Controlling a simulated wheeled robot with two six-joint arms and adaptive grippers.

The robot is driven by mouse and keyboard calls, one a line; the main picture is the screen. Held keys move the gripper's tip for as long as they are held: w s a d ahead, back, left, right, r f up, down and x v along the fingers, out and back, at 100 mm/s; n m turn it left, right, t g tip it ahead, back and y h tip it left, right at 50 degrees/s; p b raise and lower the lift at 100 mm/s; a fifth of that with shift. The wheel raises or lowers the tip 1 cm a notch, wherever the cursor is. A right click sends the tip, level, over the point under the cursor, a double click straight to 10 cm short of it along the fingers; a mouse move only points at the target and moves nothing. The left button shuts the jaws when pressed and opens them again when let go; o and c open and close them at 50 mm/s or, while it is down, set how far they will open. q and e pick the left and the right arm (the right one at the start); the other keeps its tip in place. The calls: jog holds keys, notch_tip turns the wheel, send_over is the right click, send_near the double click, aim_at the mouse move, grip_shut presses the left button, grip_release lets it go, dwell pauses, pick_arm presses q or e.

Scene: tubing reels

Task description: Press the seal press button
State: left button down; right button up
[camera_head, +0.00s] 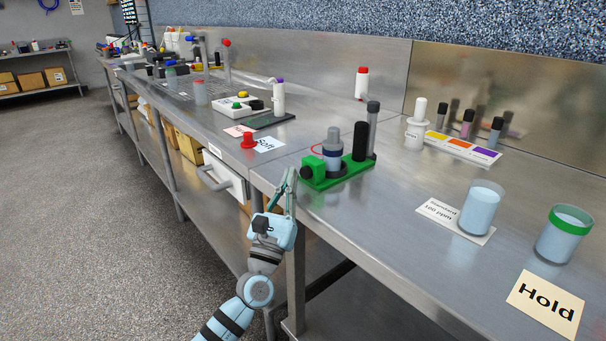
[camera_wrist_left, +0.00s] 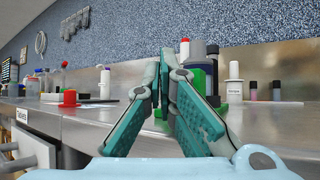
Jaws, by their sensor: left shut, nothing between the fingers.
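A green press fixture (camera_head: 340,177) stands near the front edge of the steel bench. My left gripper (camera_head: 290,173) is shut and empty, fingers pointing up, at the bench edge just left of the knob. I cannot tell whether it touches. In the left wrist view the shut fingers (camera_wrist_left: 164,65) hide much of the fixture (camera_wrist_left: 206,75) behind them.
A red button-like piece (camera_head: 248,141) sits left of the fixture by a "Soft" card (camera_head: 269,145). A white bottle (camera_head: 416,128), two liquid cups (camera_head: 481,207) (camera_head: 564,236) and a "Hold" card (camera_head: 545,303) are to the right. Bench between is clear.

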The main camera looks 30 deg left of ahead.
pick_arm(q)
jog(key=shift+w, duration=0.15)
jog(key=shift+w+d+b, duration=0.1)
jog(key=shift+w+b, duration=0.1)
jog(key=shift+b, duration=0.1)
jog(key=shift+w+d+r+b, duration=0.1)
jog(key=shift+w+r+b, duration=0.05)
jog(key=shift+w+b, duration=0.2)
dwell(1.6)
